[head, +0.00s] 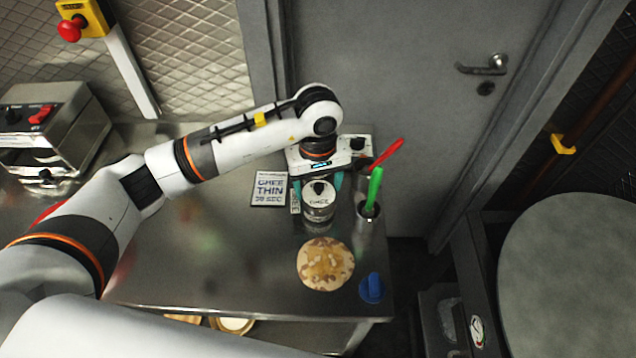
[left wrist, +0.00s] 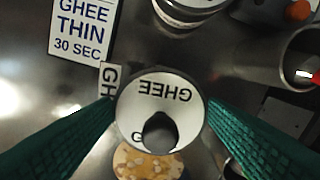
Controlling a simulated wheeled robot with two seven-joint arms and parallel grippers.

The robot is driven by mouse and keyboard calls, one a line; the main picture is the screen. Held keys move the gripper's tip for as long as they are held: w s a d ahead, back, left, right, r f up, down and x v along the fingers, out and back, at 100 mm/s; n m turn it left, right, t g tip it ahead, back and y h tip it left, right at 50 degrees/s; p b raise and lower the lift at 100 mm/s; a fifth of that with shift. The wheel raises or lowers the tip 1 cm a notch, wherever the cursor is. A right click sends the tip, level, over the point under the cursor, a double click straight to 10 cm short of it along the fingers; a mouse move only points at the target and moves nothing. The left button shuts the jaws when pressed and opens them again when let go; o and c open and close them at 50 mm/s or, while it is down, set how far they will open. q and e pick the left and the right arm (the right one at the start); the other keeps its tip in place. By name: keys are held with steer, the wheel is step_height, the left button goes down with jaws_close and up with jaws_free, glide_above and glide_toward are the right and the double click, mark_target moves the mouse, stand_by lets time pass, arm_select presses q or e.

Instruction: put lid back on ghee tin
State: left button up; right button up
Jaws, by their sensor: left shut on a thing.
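The white lid, lettered GHEE with a dark knob, shows in the head view (head: 318,200) and in the left wrist view (left wrist: 165,92). The metal ghee tin (head: 319,216) is directly below it; I cannot tell whether the lid rests on the rim or sits slightly above it. My left gripper (head: 318,183) reaches down over the tin from behind, its teal fingers (left wrist: 162,105) on either side of the lid and shut on it. The arm hides part of the space behind. My right gripper is not in view.
A GHEE THIN 30 SEC sign (head: 269,188) lies left of the tin. A metal cup (head: 366,226) with red and green-handled tools stands to the right. A flatbread (head: 325,264) and a blue object (head: 371,288) lie in front. The counter's left-front area is clear.

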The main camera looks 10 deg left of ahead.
arm_select(q)
steer(key=shift+f+b, duration=0.2)
steer(key=shift+b, duration=0.8)
stand_by(1.2)
stand_by(0.4)
steer(key=o, duration=1.2)
steer(key=shift+r, duration=0.1)
steer(key=shift+r+p, duration=1.15)
steer(key=shift+r, duration=2.3)
steer(key=shift+c, duration=0.2)
jaws_close()
